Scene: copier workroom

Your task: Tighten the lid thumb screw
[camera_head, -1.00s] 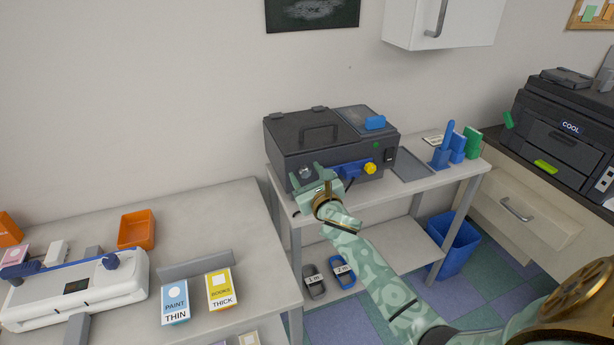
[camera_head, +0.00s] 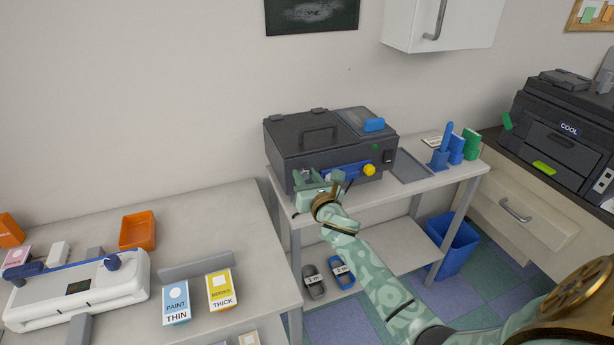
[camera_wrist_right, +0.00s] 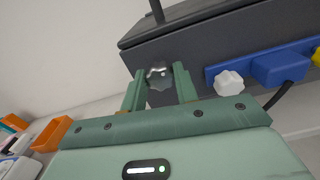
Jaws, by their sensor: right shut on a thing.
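The dark grey machine (camera_head: 312,148) with its handled lid stands on the small table. A silver, lobed thumb screw (camera_wrist_right: 159,75) sits at the front left of the machine, between the two fingers of my right gripper (camera_wrist_right: 160,88) in the wrist view. My right gripper (camera_head: 318,180) is shut on this screw, against the machine's front. In the head view the gripper largely covers the screw. A white lobed knob (camera_wrist_right: 229,83) sits beside the gripper, free of it, in the wrist view. My left gripper is not in view.
A yellow knob (camera_head: 369,170) and a blue strip (camera_wrist_right: 281,67) lie to the right on the machine's front, near a dark cable (camera_wrist_right: 280,94). A grey tray (camera_head: 412,166) and blue holders (camera_head: 441,157) stand further right. An orange bin (camera_head: 137,230) is on the left table.

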